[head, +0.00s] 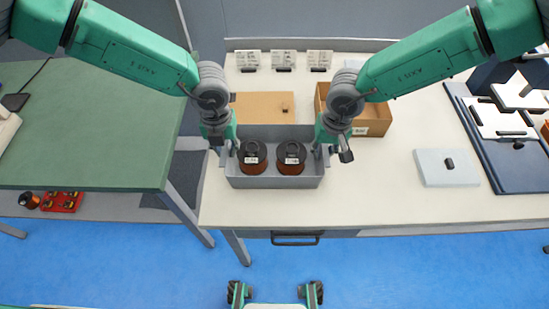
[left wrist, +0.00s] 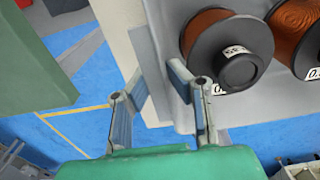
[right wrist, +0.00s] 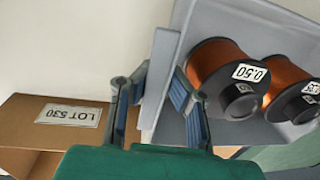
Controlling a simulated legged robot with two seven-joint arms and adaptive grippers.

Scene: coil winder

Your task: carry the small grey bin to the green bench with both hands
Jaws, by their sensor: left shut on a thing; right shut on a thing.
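The small grey bin (head: 275,182) sits at the front left edge of the cream table and holds two copper wire spools with dark flanges (head: 254,157) (head: 291,157). My left gripper (head: 228,150) is shut on the bin's left wall; the left wrist view shows its fingers (left wrist: 176,95) on either side of that wall. My right gripper (head: 328,148) is shut on the bin's right wall, and its fingers (right wrist: 155,95) straddle the wall in the right wrist view. The green bench (head: 95,130) stands to the left, across a narrow gap. I cannot tell whether the bin touches the table.
A cardboard box (head: 375,122) and a brown board (head: 262,106) lie behind the bin. A pale block (head: 447,167) and a blue tray (head: 505,165) are at the right. The bench's middle is clear; a dark object (head: 14,102) lies at its left.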

